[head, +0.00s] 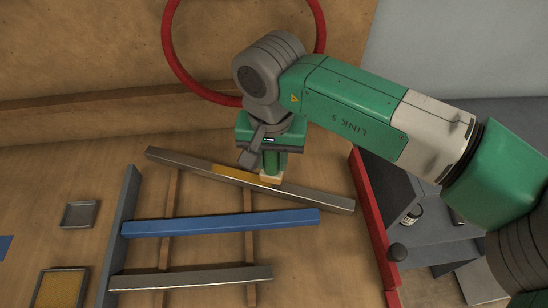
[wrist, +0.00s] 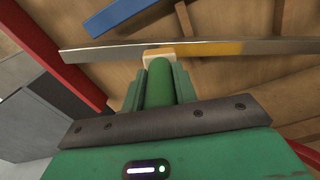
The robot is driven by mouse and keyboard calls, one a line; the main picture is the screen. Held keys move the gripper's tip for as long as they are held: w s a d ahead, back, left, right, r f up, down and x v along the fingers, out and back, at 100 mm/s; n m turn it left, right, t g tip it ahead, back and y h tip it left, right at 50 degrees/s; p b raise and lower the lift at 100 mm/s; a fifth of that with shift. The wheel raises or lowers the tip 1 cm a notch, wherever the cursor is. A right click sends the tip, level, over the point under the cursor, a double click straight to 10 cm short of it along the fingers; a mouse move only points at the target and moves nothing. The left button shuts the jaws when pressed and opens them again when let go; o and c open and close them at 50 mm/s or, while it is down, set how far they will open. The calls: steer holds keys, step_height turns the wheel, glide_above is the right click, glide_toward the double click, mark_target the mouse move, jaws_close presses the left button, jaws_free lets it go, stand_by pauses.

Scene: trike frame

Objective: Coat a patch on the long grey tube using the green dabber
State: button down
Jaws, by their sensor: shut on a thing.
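The long grey tube (head: 315,197) lies slanted across the wooden slats in the head view, and it also crosses the top of the wrist view (wrist: 110,52). A yellow-orange patch (head: 235,173) covers a stretch near its middle. My gripper (head: 272,162) is shut on the green dabber (wrist: 159,85), which points down at the tube. The dabber's pale pad (wrist: 158,53) is at the tube, at one end of the yellow patch. The pad seems to touch the tube, but I cannot tell for certain.
A blue tube (head: 220,223) and a shorter grey tube (head: 190,279) lie nearer. A dark grey bar (head: 125,220) is left, a red bar (head: 373,225) right. A small grey tray (head: 79,229) and a yellow-filled tray (head: 62,288) lie left. A red hoop (head: 176,65) is behind.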

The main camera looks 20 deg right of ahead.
steer(key=shift+r+p, duration=1.55)
steer(key=shift+r, duration=1.25)
